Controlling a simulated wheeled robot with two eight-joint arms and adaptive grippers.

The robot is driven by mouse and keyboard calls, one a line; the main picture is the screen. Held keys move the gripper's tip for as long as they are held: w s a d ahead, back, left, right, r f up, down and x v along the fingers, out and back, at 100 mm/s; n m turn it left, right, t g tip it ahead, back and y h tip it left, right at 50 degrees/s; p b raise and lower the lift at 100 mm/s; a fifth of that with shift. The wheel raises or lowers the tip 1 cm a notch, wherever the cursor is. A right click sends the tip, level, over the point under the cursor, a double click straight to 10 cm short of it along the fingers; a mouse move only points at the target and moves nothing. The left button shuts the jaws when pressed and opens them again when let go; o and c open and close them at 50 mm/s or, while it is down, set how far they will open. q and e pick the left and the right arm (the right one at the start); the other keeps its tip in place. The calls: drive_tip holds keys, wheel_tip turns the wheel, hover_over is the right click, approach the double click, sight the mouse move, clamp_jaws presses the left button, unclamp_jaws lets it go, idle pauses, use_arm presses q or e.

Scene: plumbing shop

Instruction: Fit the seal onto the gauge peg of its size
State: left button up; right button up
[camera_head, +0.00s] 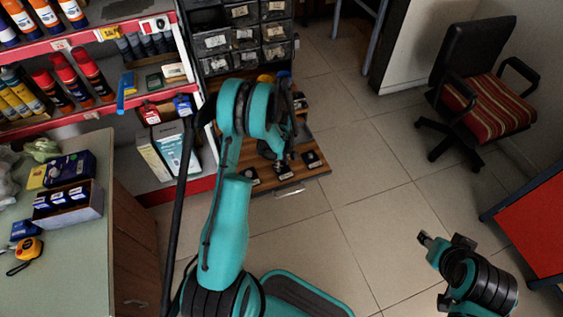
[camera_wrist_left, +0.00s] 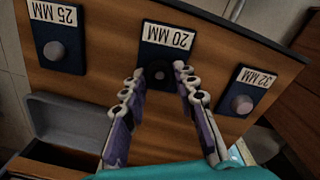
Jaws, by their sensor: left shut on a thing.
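A wooden board (camera_head: 262,186) carries black gauge plates, each with a white size label. In the left wrist view the 25 MM peg (camera_wrist_left: 54,50) and the 32 MM peg (camera_wrist_left: 242,104) are grey and bare. Between them is the 20 MM plate (camera_wrist_left: 181,54). My left gripper (camera_wrist_left: 160,76) is over the 20 MM plate, shut on a small dark round thing, apparently the seal (camera_wrist_left: 159,74). My right gripper (camera_head: 426,240) is over the floor, far from the board.
A shelf with red edges (camera_head: 115,117) holding tubes and boxes stands left of the board. Small-parts drawers (camera_head: 245,38) stand behind it. A workbench (camera_head: 70,255) is at the left. A chair (camera_head: 485,90) and red cabinet (camera_head: 535,230) are at the right. The middle floor is clear.

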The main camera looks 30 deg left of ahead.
use_arm(q)
drive_tip(key=shift+f, duration=0.2)
drive_tip(key=o, duration=0.4)
drive_tip(key=shift+o, duration=0.2)
wheel_tip(320, 180, up, 11)
drive_tip(key=p, duration=0.6)
idle(0.7)
